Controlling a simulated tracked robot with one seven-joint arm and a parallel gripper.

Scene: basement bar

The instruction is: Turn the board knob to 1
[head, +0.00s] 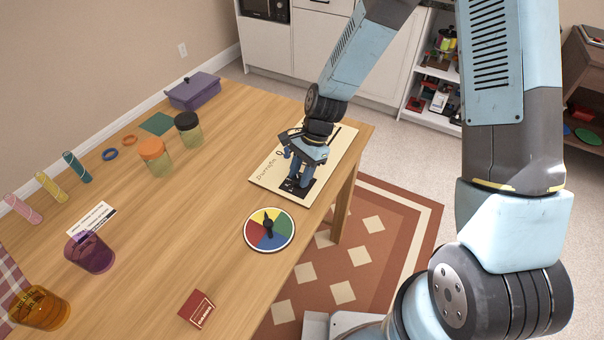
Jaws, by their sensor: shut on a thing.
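The board (267,173) is a cream panel with dark handwriting, lying at the right side of the wooden table. My gripper (293,182) points down over the board's near right part, its fingers low at the board's surface. It is shut on the board knob, which is mostly hidden by the fingers. A dark plate or part shows at the fingertips. I cannot read the knob's setting or the numbers around it.
A coloured spinner disc (268,230) with a black pointer lies just in front of the board. Jars with orange (154,157) and black (188,129) lids stand left of it. A red box (197,309) lies near the front. The table's right edge is close to the board.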

